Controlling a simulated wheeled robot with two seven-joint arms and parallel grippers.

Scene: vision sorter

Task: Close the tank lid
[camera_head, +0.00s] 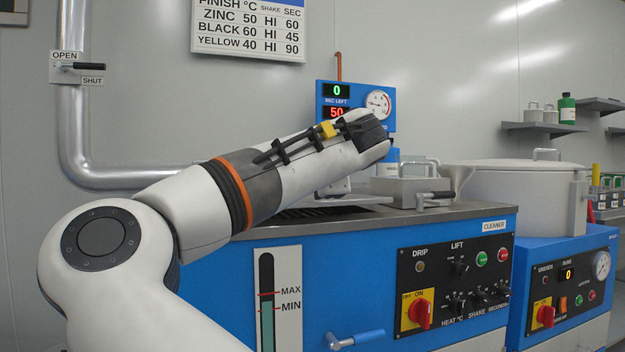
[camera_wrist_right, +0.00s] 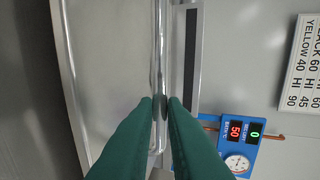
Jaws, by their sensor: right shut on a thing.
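My right gripper (camera_wrist_right: 162,108) shows in the right wrist view with its two green fingers shut on a shiny metal bar handle (camera_wrist_right: 161,45). The handle runs along a broad grey metal panel (camera_wrist_right: 105,65), which looks like the tank lid. In the head view the blue cleaner tank (camera_head: 460,213) has a grey metal top. A white arm of mine (camera_head: 310,180) crosses in front of it and hides the gripper and most of the lid, so the lid's angle cannot be told there. My left gripper is not in view.
A blue display and gauge panel (camera_head: 356,107) stands behind the tank. A grey lidded box (camera_head: 400,190) is on the tank top's right. A large pale drum (camera_head: 525,195) stands further right. A pipe (camera_head: 75,120) with a valve lever runs down the left wall.

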